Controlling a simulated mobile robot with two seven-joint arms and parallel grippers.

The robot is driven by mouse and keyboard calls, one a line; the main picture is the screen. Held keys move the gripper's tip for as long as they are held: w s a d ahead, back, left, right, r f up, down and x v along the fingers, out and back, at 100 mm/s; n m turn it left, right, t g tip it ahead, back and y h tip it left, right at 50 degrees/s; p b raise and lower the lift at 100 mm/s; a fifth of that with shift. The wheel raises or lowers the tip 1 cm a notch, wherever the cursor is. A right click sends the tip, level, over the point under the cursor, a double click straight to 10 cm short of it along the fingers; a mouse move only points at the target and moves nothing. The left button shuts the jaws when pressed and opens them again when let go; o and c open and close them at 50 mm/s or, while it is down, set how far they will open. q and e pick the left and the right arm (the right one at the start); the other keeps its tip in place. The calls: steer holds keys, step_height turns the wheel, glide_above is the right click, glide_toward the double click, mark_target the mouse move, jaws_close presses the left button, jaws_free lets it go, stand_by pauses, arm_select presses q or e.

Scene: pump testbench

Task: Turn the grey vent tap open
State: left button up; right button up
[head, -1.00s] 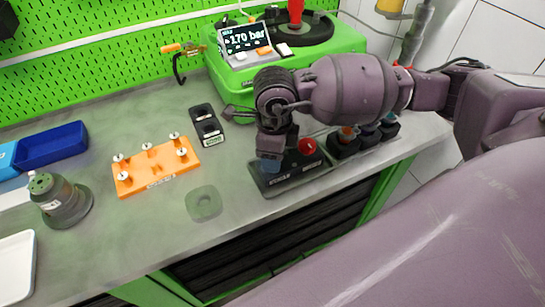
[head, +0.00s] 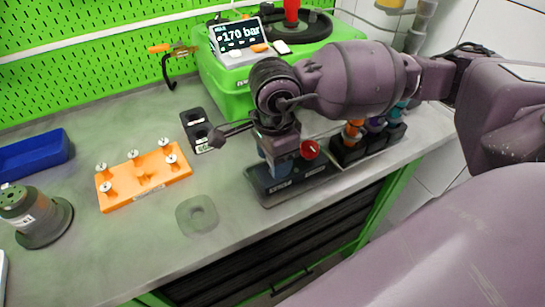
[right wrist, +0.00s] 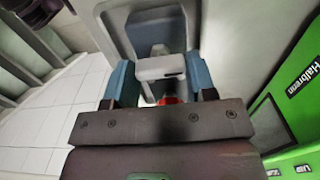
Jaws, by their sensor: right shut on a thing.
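My right gripper (head: 277,168) points down over a low black base plate (head: 290,189) near the front edge of the bench. In the right wrist view its two blue-grey fingers (right wrist: 160,82) are shut on a grey block-like handle, which looks like the grey vent tap (right wrist: 160,68). The tap is hidden behind the gripper in the head view. A red knob (head: 310,149) shows just right of the fingers. A bit of red also shows below the tap in the wrist view. My left gripper is not in view.
A green pump unit (head: 228,92) with a display reading 170 bar (head: 240,35) stands behind. A black rack (head: 349,152) with coloured fittings is close on the right. An orange block (head: 145,178), a black two-hole block (head: 196,130) and a dark green cylinder (head: 42,217) are left.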

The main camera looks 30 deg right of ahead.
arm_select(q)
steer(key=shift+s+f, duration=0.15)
arm_select(e)
steer(key=o, duration=0.9)
steer(key=shift+o, duration=0.2)
step_height(320, 180, up, 9)
steer(key=shift+r+p, duration=0.2)
steer(key=shift+p, duration=0.25)
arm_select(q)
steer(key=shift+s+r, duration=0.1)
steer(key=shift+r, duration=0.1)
arm_select(e)
steer(key=shift+r, duration=0.75)
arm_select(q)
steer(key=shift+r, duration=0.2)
